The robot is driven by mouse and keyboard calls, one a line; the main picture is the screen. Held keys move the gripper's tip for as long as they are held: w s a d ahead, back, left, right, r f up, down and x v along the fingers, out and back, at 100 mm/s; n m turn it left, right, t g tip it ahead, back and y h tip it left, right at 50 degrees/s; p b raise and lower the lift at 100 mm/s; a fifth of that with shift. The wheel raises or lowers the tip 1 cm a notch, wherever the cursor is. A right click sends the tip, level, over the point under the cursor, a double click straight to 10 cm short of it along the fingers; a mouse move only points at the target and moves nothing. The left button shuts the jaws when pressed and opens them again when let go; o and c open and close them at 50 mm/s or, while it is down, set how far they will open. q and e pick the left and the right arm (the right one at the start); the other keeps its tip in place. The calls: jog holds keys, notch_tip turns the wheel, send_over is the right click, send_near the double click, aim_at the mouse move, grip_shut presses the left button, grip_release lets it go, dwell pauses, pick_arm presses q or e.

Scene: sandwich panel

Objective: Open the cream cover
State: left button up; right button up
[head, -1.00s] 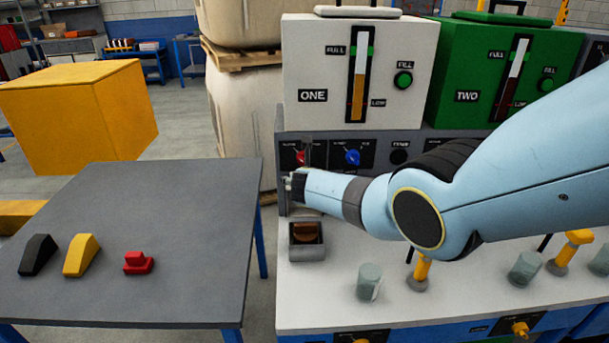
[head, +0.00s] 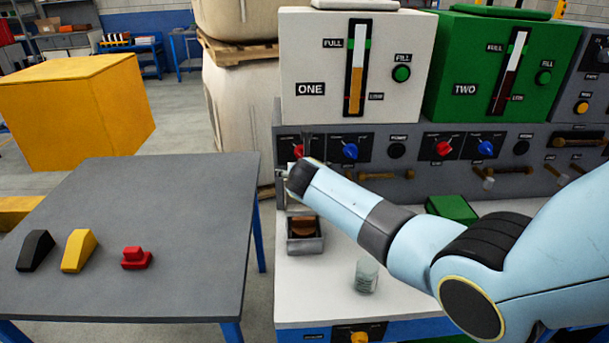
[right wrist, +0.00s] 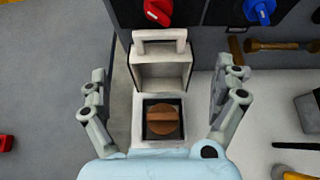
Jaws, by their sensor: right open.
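The cream cover (right wrist: 161,76) shows in the right wrist view. It stands raised at the back of a small cream box (right wrist: 138,120), its handle at the top. A round brown knob (right wrist: 163,119) is exposed in the box's dark recess. In the head view the box (head: 305,246) and knob (head: 303,226) sit at the counter's left end; my arm mostly hides the cover. My right gripper (right wrist: 163,86) is open and empty, its fingers apart on either side of the box and cover. My left gripper is not in view.
Red (head: 298,152) and blue (head: 350,151) knobs are on the panel behind. A grey cup (head: 367,275) stands on the counter right of the box. A grey table (head: 180,230) at left holds black, yellow and red pieces. A gap separates table and counter.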

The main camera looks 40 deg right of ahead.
jog(key=v, duration=0.6)
jog(key=shift+s+a, duration=0.15)
jog(key=shift+r, duration=0.15)
